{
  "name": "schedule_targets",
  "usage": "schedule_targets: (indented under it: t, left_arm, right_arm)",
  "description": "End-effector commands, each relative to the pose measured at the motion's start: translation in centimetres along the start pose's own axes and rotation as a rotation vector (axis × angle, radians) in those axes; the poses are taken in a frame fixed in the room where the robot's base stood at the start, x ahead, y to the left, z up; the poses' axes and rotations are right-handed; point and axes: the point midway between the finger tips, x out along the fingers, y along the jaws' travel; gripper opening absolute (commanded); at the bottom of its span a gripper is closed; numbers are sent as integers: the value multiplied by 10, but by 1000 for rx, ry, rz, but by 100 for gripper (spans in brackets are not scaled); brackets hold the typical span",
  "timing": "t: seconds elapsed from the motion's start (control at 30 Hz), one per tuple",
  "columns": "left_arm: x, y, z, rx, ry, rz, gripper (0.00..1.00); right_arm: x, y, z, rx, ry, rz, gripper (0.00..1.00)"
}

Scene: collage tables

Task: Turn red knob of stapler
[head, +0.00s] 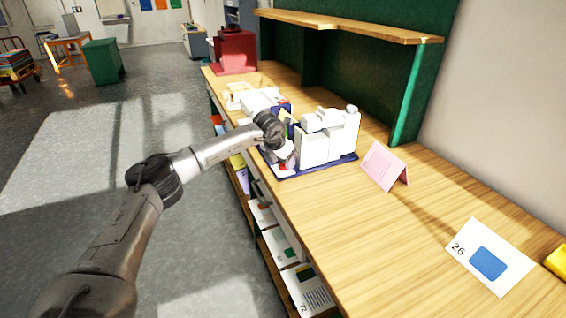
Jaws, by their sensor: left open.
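A white blocky machine (314,147) stands on a dark blue base (325,168) on the wooden table; I take it for the stapler. A small red spot, probably the red knob (283,167), shows at the left front corner of the base. My left gripper (287,161) is right at this red part, pointing down at it and partly covering it. The gripper is open. It is too small to tell whether the fingers are around the knob or touch it. My right gripper is not in view.
White items (258,101) and a red box-like object (235,52) are farther back. A raised shelf (345,25) runs behind. Papers (280,247) fill shelves below the edge.

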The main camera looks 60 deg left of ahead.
Motion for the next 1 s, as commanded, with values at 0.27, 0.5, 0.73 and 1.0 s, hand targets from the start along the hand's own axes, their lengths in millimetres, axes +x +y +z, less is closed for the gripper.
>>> schedule_targets:
  t: [0.27,0.5,0.73,1.0]
  left_arm:
    - [-59,0,2,1,-4,0,60]
    - [-98,1,1,0,-2,0,60]
    - [-117,1,0,0,-1,1,60]
    - [-121,0,0,0,0,1,60]
  right_arm:
    - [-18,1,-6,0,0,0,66]
    - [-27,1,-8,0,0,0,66]
    - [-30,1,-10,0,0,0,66]
    - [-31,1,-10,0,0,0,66]
